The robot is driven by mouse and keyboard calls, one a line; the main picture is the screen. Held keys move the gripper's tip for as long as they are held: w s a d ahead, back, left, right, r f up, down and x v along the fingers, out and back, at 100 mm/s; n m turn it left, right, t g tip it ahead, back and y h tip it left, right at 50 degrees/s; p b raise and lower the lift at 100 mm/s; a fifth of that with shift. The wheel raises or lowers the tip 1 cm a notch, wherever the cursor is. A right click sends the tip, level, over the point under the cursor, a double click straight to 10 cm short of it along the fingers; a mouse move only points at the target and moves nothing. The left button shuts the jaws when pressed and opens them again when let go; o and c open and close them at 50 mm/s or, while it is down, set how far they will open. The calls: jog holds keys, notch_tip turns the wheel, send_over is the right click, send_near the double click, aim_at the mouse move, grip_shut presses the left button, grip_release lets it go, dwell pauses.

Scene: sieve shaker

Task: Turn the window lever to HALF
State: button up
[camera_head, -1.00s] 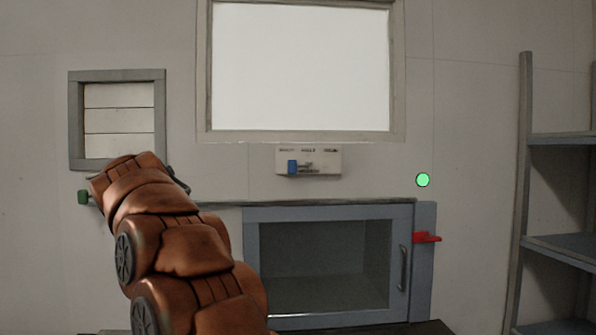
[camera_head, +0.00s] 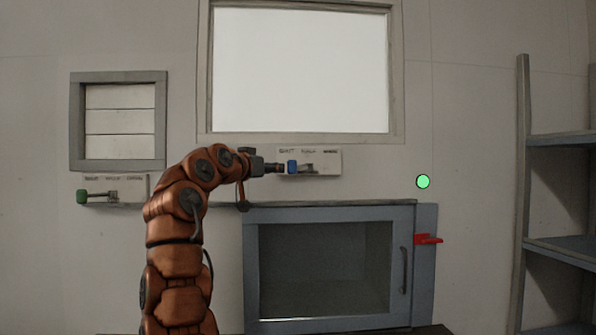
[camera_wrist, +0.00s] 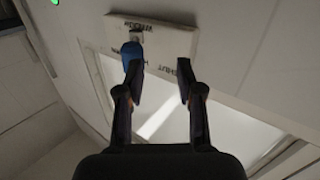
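The window lever has a blue knob (camera_head: 292,167) on a small white labelled plate (camera_head: 325,158) below the large window. The knob is at the plate's left part, near the SHUT label. My gripper (camera_head: 278,168) reaches in from the left, close to the knob. In the wrist view my gripper (camera_wrist: 161,78) is open, its two fingers apart with nothing between the tips. The blue knob (camera_wrist: 131,52) shows just beyond the left fingertip there; I cannot tell if they touch. The plate (camera_wrist: 165,42) lies ahead of the fingers, partly hidden by them.
A green-knobbed lever (camera_head: 82,196) is on another plate below the shuttered vent (camera_head: 119,120) at left. A grey cabinet with a glass door (camera_head: 325,265) stands below, with a red handle (camera_head: 428,239) beside it. A green round light (camera_head: 423,181) and shelves (camera_head: 560,245) are at right.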

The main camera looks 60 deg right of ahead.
aim_at(298, 166)
jog(key=s, duration=0.1)
jog(key=s+m+g, duration=0.1)
jog(key=s, duration=0.1)
jog(key=shift+d+r+h, duration=0.25)
jog(key=shift+r+h, duration=0.05)
jog(key=shift+d+m+g, duration=0.2)
jog(key=shift+m+g, duration=0.1)
jog(key=d+p, duration=0.3)
jog(key=d, duration=0.3)
jog(key=shift+s+d+r, duration=0.1)
jog(key=shift+d, duration=0.6)
grip_shut()
